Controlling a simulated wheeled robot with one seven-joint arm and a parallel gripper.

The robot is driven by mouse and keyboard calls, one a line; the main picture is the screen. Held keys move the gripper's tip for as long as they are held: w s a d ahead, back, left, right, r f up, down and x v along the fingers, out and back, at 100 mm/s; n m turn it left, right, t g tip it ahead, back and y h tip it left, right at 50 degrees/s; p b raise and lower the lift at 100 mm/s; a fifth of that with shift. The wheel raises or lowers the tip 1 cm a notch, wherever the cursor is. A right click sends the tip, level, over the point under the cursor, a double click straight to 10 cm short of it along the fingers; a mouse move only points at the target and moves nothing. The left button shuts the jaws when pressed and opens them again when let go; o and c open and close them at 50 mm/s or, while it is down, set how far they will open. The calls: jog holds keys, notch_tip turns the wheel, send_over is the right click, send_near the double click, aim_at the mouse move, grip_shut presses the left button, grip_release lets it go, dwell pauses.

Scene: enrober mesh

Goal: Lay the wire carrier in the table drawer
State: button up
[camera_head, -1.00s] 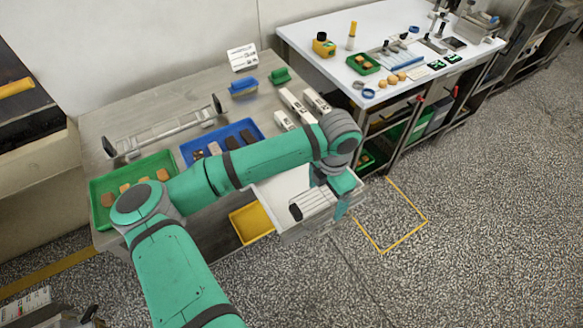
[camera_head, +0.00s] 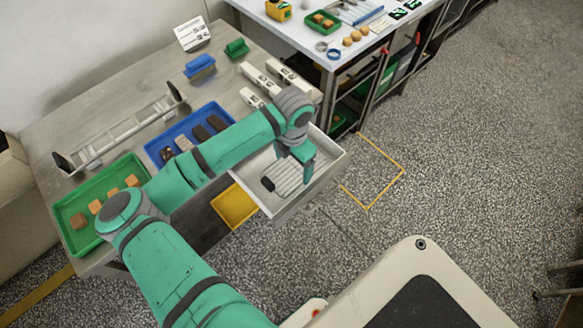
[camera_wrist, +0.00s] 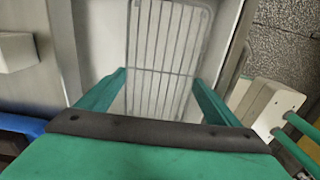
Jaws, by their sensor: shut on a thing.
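The wire carrier (camera_head: 286,179) is a rack of thin parallel wires with a dark end piece; its grid (camera_wrist: 166,48) fills the middle of the wrist view. My gripper (camera_head: 307,174) is shut on it, with one green finger at each side of the wires in the wrist view. The table drawer (camera_head: 255,163) is pulled open at the front of the steel table, with a pale, bare floor. The carrier appears within the drawer's outline in the head view. I cannot tell whether it touches the floor. My wrist hides part of the drawer's back.
On the steel table (camera_head: 75,120) stand a green tray (camera_head: 65,212) with brown pieces, a blue tray (camera_head: 160,145), a long rack (camera_head: 125,130) and white blocks (camera_head: 262,80). A yellow bin (camera_head: 235,207) sits beside the drawer. A yellow outline (camera_head: 385,185) marks clear floor.

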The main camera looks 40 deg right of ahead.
aim_at(292, 168)
jog(key=shift+w+a+f, duration=0.1)
jog(key=shift+w+f, duration=0.05)
jog(key=shift+f, duration=1.45)
jog(key=shift+f, duration=0.1)
jog(key=o, duration=0.8)
jog(key=shift+o, duration=0.2)
notch_tip(292, 168, up, 12)
